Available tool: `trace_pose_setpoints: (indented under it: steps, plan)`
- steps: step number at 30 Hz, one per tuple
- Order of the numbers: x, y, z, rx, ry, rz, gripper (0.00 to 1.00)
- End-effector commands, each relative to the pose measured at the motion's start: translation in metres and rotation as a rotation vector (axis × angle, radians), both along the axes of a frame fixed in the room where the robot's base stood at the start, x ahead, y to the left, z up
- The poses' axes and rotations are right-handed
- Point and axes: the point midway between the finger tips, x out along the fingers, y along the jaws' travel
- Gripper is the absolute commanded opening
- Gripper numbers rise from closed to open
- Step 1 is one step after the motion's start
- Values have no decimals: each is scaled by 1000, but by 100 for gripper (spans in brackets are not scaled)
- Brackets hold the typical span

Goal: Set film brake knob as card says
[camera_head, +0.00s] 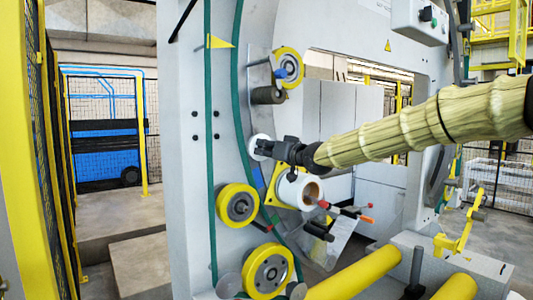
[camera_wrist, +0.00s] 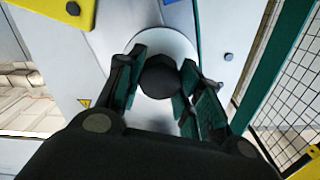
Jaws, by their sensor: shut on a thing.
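The film brake knob (camera_wrist: 158,76) is a dark, faceted knob in front of a round white dial (camera_wrist: 183,47) in the wrist view. My gripper (camera_wrist: 161,88) has its green-padded fingers on both sides of the knob and is shut on it. In the head view, my gripper (camera_head: 265,148) reaches in from the right to the white dial (camera_head: 254,141) on the grey ring machine; the knob is hidden there by the fingers. I cannot make out a pointer or marks on the dial. I cannot make out a readable card in either view.
A white film roll (camera_head: 290,190) sits just below my gripper. Yellow-rimmed wheels stand above (camera_head: 288,68) and below (camera_head: 238,204) it. A green belt (camera_head: 211,130) runs down the left. Yellow rollers (camera_head: 357,275) lie in front. Fencing (camera_wrist: 285,100) shows at right in the wrist view.

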Motion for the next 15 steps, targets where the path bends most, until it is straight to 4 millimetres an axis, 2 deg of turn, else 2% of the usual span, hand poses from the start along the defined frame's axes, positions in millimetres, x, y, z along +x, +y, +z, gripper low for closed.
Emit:
trace_pose_setpoints:
  steps: [15]
  plan:
    - [0, -1, 6, -296, -225, -2, 12]
